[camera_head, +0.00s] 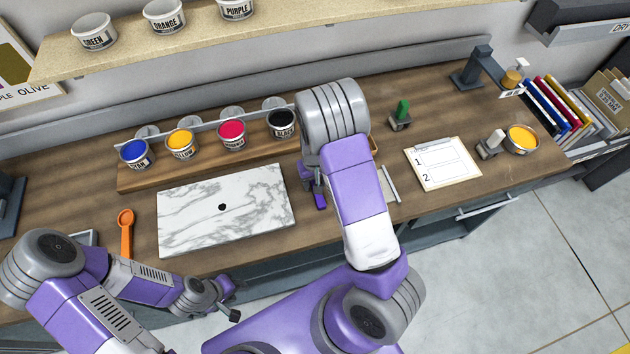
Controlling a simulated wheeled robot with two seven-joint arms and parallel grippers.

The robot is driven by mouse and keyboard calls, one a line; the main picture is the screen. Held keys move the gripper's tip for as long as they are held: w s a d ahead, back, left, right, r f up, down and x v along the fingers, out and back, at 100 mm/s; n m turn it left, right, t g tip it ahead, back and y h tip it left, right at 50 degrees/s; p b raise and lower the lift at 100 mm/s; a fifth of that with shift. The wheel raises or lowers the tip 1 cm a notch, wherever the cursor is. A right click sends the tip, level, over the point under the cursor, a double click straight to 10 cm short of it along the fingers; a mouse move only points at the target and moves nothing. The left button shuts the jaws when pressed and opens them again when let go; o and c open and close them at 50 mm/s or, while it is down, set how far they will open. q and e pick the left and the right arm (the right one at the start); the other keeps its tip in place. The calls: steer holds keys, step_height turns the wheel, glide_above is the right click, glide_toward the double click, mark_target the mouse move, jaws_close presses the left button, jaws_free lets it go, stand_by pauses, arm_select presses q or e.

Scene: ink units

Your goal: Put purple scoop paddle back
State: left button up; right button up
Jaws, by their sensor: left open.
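A saturated purple piece (320,198), which looks like the handle of the purple scoop paddle, shows below my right gripper (312,183), just right of the marble slab. The rest of it is hidden, and I cannot tell whether the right gripper holds it. My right arm covers much of that gripper. My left gripper (231,301) is open and empty, low in front of the counter's front edge. An orange scoop (126,232) lies on the counter left of the slab. A tub labelled purple (236,9) stands on the upper shelf.
A wooden riser (150,179) carries blue, yellow, red and black ink tubs. The marble slab (180,222) bears a black spot.

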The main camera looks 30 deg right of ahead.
step_height(320, 180, up, 12)
steer(key=p, duration=0.1)
steer(key=shift+f, duration=0.15)
stand_by(0.6)
